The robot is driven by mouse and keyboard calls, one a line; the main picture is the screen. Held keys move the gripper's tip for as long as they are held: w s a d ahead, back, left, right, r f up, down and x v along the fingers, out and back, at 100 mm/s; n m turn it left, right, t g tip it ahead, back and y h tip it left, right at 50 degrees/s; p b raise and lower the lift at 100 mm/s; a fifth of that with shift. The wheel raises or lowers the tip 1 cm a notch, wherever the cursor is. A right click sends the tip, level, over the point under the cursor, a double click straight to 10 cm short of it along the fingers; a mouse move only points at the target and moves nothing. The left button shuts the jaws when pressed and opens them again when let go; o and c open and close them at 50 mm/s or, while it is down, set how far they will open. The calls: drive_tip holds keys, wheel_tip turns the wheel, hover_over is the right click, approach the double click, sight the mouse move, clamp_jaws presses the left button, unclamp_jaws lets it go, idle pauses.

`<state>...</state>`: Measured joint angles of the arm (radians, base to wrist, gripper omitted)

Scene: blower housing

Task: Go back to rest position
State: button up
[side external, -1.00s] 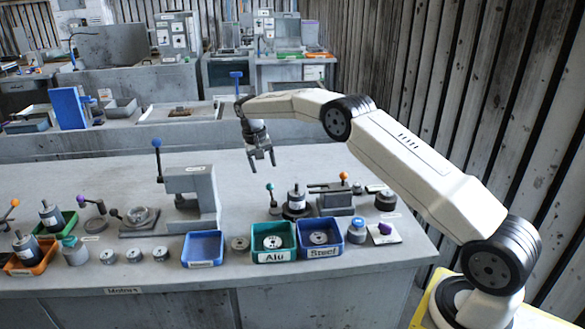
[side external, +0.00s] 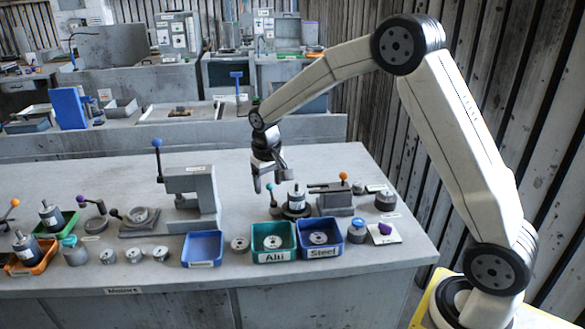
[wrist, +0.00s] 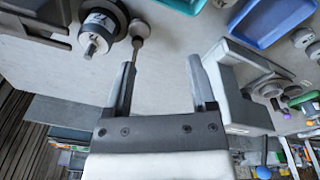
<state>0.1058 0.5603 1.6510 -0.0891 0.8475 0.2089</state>
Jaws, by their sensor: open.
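My gripper (side external: 270,180) is open and empty. In the side external view it hangs above the bench, fingers down, behind the green Alu tray and to the right of the grey press. In the wrist view its two fingers (wrist: 162,88) are spread apart, with bare bench top between and beyond them. A motor on a round dark base (side external: 296,200) stands just right of the gripper; it also shows in the wrist view (wrist: 98,30) at upper left.
A grey press (side external: 192,195) with a blue-knobbed lever stands to the left. The blue tray (side external: 202,250), green Alu tray (side external: 274,257) and blue Steel tray (side external: 320,251) line the front. An orange-knobbed lever fixture (side external: 335,200) stands to the right.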

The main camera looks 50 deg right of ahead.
drive_tip(key=s+a+f+n+t, duration=0.1)
drive_tip(key=s+a, duration=0.2)
drive_tip(key=s, duration=0.7)
drive_tip(key=s+a+f+n, duration=0.1)
drive_tip(key=s+a+n, duration=0.1)
drive_tip(key=s, duration=0.9)
drive_tip(key=shift+s+a+t+y, duration=0.25)
drive_tip(key=shift+a+t+y, duration=0.15)
drive_tip(key=shift+a, duration=0.35)
